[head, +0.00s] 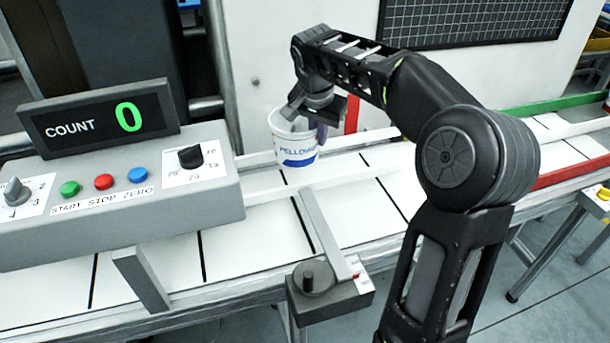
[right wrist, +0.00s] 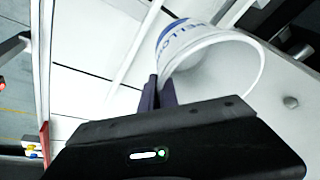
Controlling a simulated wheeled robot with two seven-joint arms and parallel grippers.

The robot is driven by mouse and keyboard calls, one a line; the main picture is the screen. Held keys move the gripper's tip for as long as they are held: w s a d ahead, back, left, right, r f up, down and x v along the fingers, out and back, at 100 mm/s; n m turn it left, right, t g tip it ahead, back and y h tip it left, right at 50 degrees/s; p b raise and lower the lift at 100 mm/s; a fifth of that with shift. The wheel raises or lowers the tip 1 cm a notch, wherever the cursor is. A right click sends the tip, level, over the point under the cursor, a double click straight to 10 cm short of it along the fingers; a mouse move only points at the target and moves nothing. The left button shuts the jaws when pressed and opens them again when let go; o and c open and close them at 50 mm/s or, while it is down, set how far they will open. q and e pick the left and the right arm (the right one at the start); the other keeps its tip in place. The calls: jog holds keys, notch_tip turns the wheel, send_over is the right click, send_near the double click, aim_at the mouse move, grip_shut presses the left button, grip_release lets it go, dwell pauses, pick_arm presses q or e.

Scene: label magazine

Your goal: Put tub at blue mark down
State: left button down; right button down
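The tub (head: 297,150) is white with a blue band and printed letters. It is upright over the white belt (head: 350,213), by the rail along the far side. I cannot tell whether its bottom touches the belt. My right gripper (head: 319,128) reaches down at the tub's right wall. In the right wrist view, its two dark fingers (right wrist: 158,92) are close together at the rim of the open, empty-looking tub (right wrist: 215,68), with the wall seemingly between them. I cannot make out a blue mark on the belt. My left gripper is not in view.
A grey control box (head: 120,205) with a count display (head: 100,118) reading 0 stands at the left. A grey bar (head: 322,235) with a dark knob block (head: 330,292) crosses the belt's near part. Black lines divide the belt. Red (head: 572,173) and green (head: 545,105) rails lie right.

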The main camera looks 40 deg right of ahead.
aim_at(318, 153)
notch_tip(318, 153, down, 5)
jog(key=shift+f, duration=0.15)
jog(key=shift+f, duration=1.9)
jog(key=c, duration=1.9)
grip_release()
jog(key=v, duration=1.2)
